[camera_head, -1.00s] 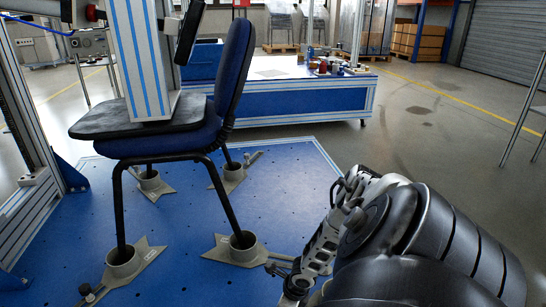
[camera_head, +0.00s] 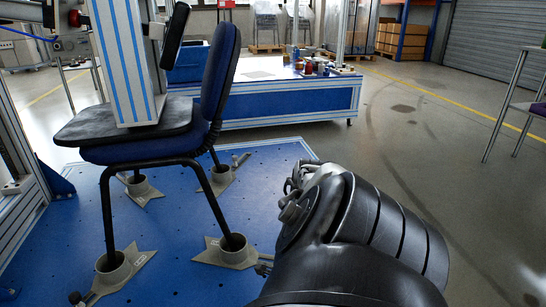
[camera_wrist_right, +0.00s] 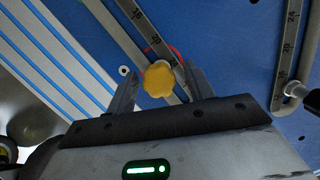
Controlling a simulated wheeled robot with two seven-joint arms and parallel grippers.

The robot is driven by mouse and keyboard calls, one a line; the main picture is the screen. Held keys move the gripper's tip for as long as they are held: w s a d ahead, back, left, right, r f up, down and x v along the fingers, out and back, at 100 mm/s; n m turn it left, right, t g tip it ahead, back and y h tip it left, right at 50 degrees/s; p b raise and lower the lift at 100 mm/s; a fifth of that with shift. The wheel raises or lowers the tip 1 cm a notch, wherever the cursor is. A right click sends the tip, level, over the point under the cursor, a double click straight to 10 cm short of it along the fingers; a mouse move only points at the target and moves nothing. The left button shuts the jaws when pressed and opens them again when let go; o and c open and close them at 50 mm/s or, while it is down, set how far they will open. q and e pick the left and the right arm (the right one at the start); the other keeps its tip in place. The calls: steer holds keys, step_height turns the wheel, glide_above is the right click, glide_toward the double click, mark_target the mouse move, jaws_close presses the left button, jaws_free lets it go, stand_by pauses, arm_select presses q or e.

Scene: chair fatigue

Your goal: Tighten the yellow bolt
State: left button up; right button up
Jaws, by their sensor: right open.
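The yellow bolt (camera_wrist_right: 158,80) shows in the right wrist view as a lobed knob beside a slotted rail with a printed scale (camera_wrist_right: 141,22). My right gripper (camera_wrist_right: 161,72) is open, with one finger on each side of the bolt. I see gaps beside the knob, but cannot tell the depth between it and the fingers. In the head view my right arm (camera_head: 350,225) hides its own gripper, and I do not make out the yellow bolt. My left gripper is in neither view.
A blue chair (camera_head: 150,145) stands with its legs in grey foot clamps (camera_head: 225,252) on a blue base plate (camera_head: 190,215). A striped test column (camera_head: 125,60) rests on the seat.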

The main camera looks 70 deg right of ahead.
steer(key=shift+w+f+n+b, duration=0.1)
steer(key=shift+f+n+b, duration=0.05)
steer(key=shift+n+b, duration=0.45)
steer(key=shift+n, duration=0.5)
steer(key=shift+n+y, duration=0.4)
steer(key=shift+n, duration=0.5)
